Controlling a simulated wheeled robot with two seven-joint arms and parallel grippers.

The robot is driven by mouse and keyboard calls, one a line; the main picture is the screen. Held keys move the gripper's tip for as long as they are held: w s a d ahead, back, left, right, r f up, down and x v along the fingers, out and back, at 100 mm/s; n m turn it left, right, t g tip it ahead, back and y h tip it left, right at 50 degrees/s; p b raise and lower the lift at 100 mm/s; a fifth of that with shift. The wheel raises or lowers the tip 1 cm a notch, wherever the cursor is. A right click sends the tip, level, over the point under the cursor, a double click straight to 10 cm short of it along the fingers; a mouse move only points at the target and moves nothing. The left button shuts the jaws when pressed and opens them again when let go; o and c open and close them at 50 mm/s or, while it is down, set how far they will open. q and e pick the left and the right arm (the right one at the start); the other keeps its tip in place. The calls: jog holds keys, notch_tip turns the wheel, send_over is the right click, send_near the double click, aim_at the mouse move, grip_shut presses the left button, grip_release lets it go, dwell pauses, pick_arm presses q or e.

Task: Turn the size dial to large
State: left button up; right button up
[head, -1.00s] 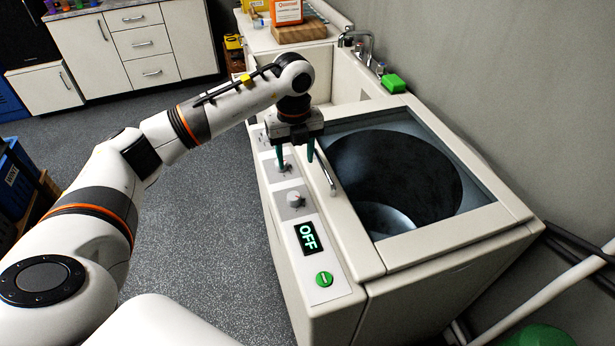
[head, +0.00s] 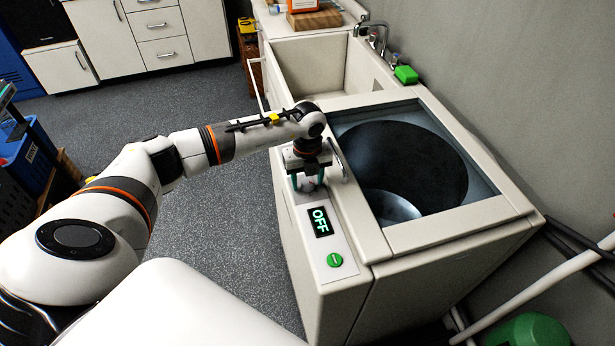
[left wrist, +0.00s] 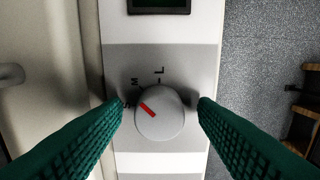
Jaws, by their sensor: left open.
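The size dial (left wrist: 160,113) is a round light-grey knob on a grey panel. Its red mark points up and left, toward the space between the S and M labels in the left wrist view. The L label (left wrist: 159,71) is above the knob. My left gripper (left wrist: 163,103) is open, its two green ribbed fingers on either side of the dial with a gap at each side. In the head view the gripper (head: 308,186) is over the washer's control strip, and its fingers partly hide the dial. My right gripper is not in view.
The washer (head: 385,245) has a glass lid over a dark drum. Its display (head: 320,222) reads OFF, with a green button (head: 334,260) below it. A lid handle (head: 338,158) is close beside the gripper. A sink (head: 312,68) stands behind.

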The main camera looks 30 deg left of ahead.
pick_arm(q)
jog(key=c, duration=1)
jog(key=shift+o, duration=0.2)
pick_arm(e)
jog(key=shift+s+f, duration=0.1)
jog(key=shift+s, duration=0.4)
